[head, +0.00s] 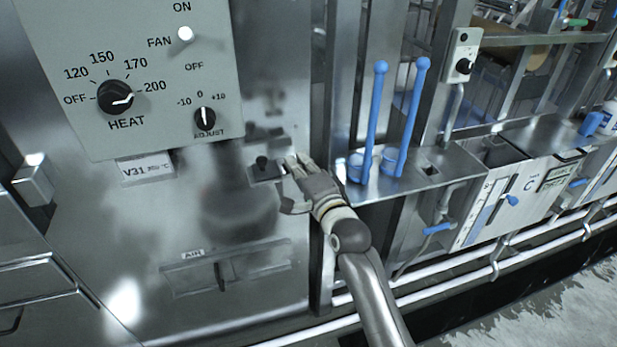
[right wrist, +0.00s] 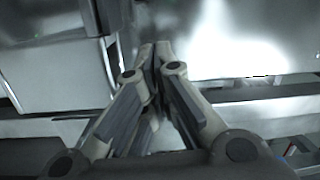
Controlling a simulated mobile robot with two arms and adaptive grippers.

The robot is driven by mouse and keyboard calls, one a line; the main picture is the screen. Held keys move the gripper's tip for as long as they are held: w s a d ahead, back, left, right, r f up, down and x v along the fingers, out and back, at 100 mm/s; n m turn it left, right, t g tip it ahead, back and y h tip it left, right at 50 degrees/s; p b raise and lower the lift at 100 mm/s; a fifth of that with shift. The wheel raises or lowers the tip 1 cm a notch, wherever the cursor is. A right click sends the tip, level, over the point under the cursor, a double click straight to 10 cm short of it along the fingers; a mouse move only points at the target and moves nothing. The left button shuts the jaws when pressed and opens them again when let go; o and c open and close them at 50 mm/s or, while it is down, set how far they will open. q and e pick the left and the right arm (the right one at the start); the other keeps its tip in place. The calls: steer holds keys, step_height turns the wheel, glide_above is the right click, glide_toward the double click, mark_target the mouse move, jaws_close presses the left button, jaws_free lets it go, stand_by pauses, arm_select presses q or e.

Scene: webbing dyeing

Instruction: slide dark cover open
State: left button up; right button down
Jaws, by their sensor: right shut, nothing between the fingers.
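A small dark cover (head: 266,175) with a black knob (head: 262,162) sits on the steel panel, right of the V31 label. My right gripper (head: 294,163) reaches in from the lower right, with its fingertips just right of the cover. In the head view I cannot tell whether the fingertips touch the cover's edge. The right wrist view shows the fingers (right wrist: 155,55) shut together with nothing between them. The cover does not show clearly in the right wrist view. My left gripper is in neither view.
A grey control box (head: 150,60) with HEAT and ADJUST dials overhangs the panel at the upper left. An AIR slot (head: 222,276) lies below the cover. White pipes (head: 460,262) run along the lower right.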

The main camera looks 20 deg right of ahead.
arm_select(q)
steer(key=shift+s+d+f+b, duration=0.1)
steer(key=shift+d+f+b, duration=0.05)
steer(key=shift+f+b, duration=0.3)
arm_select(e)
steer(key=s, duration=0.2)
steer(key=s+d, duration=0.1)
steer(key=shift+s+d+f, duration=0.15)
steer(key=shift+s+f, duration=0.05)
steer(key=shift+s, duration=0.2)
